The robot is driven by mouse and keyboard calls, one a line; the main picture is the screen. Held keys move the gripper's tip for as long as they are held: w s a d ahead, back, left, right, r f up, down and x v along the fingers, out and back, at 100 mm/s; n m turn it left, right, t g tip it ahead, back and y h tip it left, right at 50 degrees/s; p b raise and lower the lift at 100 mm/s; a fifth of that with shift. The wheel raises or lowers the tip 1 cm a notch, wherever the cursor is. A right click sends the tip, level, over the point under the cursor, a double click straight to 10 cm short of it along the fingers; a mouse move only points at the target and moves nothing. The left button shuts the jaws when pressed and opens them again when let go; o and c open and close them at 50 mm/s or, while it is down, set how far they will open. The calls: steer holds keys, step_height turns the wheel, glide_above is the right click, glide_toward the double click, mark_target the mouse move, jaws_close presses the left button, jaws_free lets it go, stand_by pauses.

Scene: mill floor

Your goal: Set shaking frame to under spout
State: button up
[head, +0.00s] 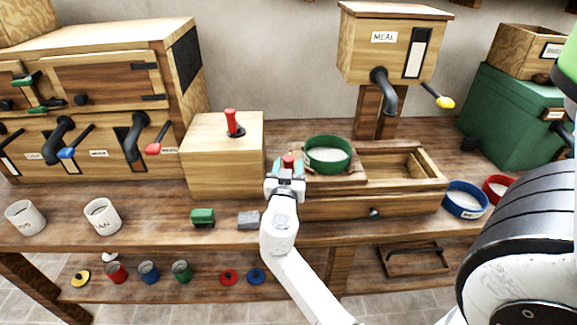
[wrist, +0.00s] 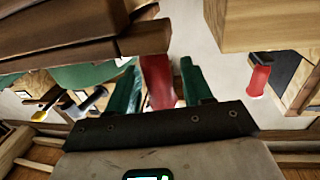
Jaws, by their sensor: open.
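The shaking frame (head: 352,180) is a wooden slide on top of a long wooden box (head: 410,205), at its left part. A green-rimmed sieve (head: 328,168) with pale contents sits on it. A red handle (head: 289,161) stands at the frame's left end; it also shows in the wrist view (wrist: 157,80). My gripper (head: 288,168) is open, its two green fingertips (wrist: 158,85) on either side of the red handle. Whether they touch it I cannot tell. The dark spout (head: 385,92) hangs from the MEAL box (head: 395,50), to the right of the sieve.
A wooden block with a red lever (head: 233,122) stands close left of my gripper. Blue (head: 465,199) and red (head: 497,188) rimmed sieves lie right of the long box. A green block (head: 203,218) and a grey block (head: 248,220) lie in front. The box's right part is open.

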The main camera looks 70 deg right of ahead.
mark_target(350, 157)
steer(key=shift+c, duration=0.3)
jaws_close()
stand_by(0.3)
steer(key=shift+s+d+f+b, duration=0.15)
steer(key=shift+s+d+b, duration=0.15)
steer(key=shift+s, duration=0.3)
steer(key=s+d+b, duration=0.1)
steer(key=s+d, duration=0.1)
steer(key=s, duration=0.2)
steer(key=s+d+b, duration=0.1)
steer(key=s, duration=0.4)
steer(key=s+d+b, duration=0.1)
steer(key=s+d, duration=0.1)
steer(key=s, duration=0.3)
steer(key=shift+d, duration=0.35)
steer(key=shift+s, duration=0.15)
steer(key=shift+o, duration=0.3)
jaws_free()
